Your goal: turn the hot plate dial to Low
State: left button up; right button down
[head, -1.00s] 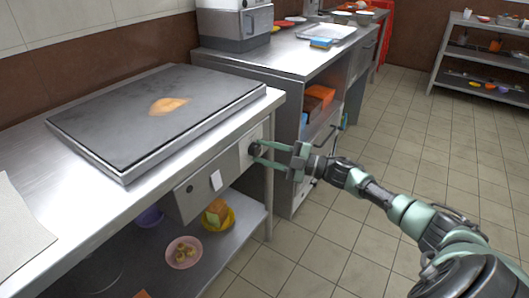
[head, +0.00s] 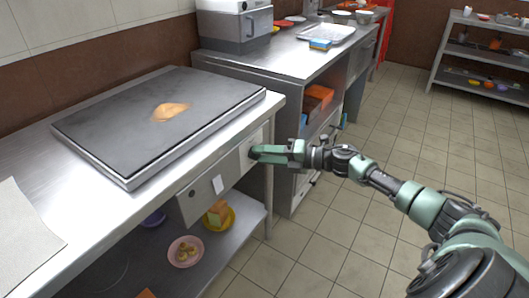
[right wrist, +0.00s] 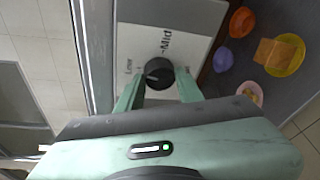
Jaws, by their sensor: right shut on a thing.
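The hot plate dial (right wrist: 158,70) is a round black knob on a pale panel (right wrist: 140,40), seen in the right wrist view. The panel is printed "Low" left of the knob and "Mid" above it; any print at the right is mostly hidden by a finger. I cannot read the knob's pointer clearly. My right gripper (right wrist: 160,88) is shut on the dial, one green finger on each side. In the head view my right gripper (head: 257,153) reaches the counter's front panel and hides the dial. The dark flat hot plate (head: 110,115) lies above. My left gripper is not in view.
A steel counter (head: 105,207) carries the hot plate, with a white cloth (head: 25,235) at its left. A shelf below holds a pink bowl (head: 186,263) and a yellow bowl (head: 229,222). Another counter (head: 285,59) stands behind. The tiled floor (head: 390,140) at right is open.

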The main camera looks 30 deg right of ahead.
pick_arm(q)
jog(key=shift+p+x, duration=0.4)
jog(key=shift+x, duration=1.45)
pick_arm(e)
jog(key=shift+n+h, duration=0.5)
jog(key=shift+n, duration=0.6)
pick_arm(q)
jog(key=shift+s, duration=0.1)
pick_arm(e)
jog(key=c, duration=0.9)
grip_release()
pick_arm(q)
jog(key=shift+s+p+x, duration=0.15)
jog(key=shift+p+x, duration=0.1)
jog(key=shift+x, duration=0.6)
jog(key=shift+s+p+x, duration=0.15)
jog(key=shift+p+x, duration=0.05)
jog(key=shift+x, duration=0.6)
pick_arm(e)
jog(key=shift+v, duration=3.9)
